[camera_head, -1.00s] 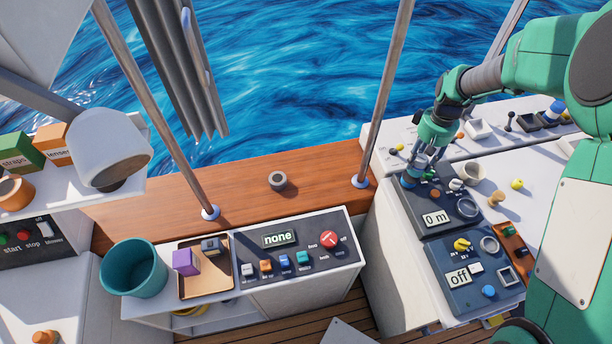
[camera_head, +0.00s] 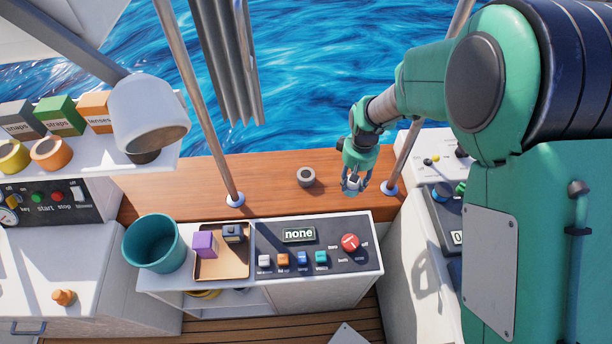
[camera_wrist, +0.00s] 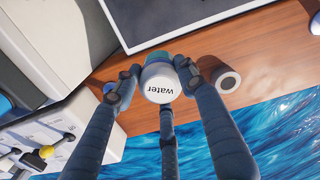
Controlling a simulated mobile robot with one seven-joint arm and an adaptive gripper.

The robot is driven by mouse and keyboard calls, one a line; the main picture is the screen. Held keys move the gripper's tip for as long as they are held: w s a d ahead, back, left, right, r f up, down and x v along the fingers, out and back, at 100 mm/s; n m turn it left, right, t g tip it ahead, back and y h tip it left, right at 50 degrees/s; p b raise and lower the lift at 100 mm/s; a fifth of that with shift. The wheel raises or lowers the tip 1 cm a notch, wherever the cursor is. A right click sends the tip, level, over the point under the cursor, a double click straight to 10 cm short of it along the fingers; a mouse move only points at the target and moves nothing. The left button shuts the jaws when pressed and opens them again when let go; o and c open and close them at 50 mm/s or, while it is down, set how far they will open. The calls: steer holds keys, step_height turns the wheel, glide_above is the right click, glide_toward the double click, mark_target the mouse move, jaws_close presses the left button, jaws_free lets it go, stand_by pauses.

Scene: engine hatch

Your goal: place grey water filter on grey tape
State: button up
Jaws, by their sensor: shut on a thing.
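My gripper (camera_head: 355,187) is over the right part of the wooden ledge, with its fingers pointing down. It is shut on the grey water filter (camera_wrist: 159,92), a small cylinder with a pale end lettered "water" and a grey-blue band. In the head view the fingers partly hide the filter.
A metal pole (camera_head: 415,115) stands close to the right of my gripper, another (camera_head: 200,110) further left. The control panel (camera_head: 335,262) reading "none" lies in front of the ledge. A teal bucket (camera_head: 153,245) and a tray (camera_head: 222,268) stand left. The ledge around the tape is clear.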

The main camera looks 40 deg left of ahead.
steer(key=s+a+f+n+b, duration=0.1)
steer(key=s+a+f, duration=0.3)
steer(key=s+a, duration=0.4)
steer(key=shift+s+f, duration=0.3)
steer(key=shift+s, duration=0.3)
steer(key=b, duration=0.2)
glide_above(306, 174)
steer(key=shift+f, duration=0.75)
steer(key=shift+f, duration=1.75)
steer(key=shift+f, duration=0.15)
steer(key=o, duration=1.3)
